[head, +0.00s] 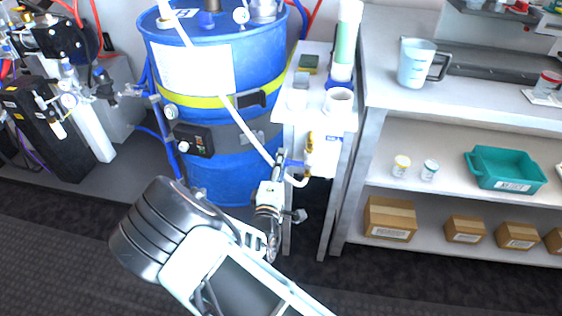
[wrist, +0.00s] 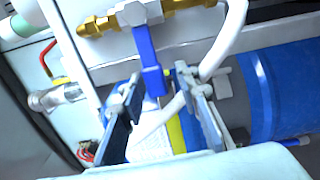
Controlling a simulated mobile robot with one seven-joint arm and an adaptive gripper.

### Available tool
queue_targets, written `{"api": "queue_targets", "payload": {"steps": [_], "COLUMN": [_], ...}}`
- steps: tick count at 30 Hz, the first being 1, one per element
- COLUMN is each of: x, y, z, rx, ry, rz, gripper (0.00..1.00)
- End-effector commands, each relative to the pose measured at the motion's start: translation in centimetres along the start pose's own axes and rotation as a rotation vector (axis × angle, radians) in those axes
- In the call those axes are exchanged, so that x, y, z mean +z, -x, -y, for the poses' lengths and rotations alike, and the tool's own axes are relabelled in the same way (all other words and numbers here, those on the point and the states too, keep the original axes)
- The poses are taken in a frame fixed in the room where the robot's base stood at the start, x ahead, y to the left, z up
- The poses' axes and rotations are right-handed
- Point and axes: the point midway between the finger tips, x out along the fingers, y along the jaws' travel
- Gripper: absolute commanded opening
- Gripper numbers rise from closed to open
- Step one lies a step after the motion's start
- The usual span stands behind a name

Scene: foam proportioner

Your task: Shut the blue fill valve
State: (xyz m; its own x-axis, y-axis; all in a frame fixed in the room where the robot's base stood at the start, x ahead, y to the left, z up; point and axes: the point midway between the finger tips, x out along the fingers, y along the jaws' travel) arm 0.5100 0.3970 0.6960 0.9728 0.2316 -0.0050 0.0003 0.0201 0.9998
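The blue fill valve shows in the wrist view as a blue lever (wrist: 150,62) on a silver body with brass fittings (wrist: 185,4). In the head view its blue lever (head: 293,163) is small, below the brass fitting (head: 309,143) on the white stand. My gripper (wrist: 160,82) is open, with one finger on each side of the lever's lower end. A gap shows on both sides, and the depth between fingertips and lever is hard to judge. In the head view my gripper (head: 281,162) is beside the stand, partly merged with the lever.
A white hose (wrist: 232,38) curves close to the right finger. A red-handled valve (wrist: 48,58) is at the left. The blue drum (head: 225,110) stands left of the stand (head: 314,120). Shelves (head: 395,148) with a teal bin (head: 505,168) are at the right.

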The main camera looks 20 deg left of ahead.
Motion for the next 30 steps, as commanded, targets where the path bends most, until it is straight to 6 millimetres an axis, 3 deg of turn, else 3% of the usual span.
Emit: {"api": "queue_targets", "payload": {"steps": [11,24,30], "x": [-0.1,-0.2,-0.1], "y": [0.5,9.0,11.4], "z": [-0.2,-0.1,-0.1], "rx": [0.003,0.001,0.002], "ry": [-0.004,-0.002,-0.002], "rz": [-0.002,-0.004,-0.002], "gripper": [0.33,0.33,0.33]}}
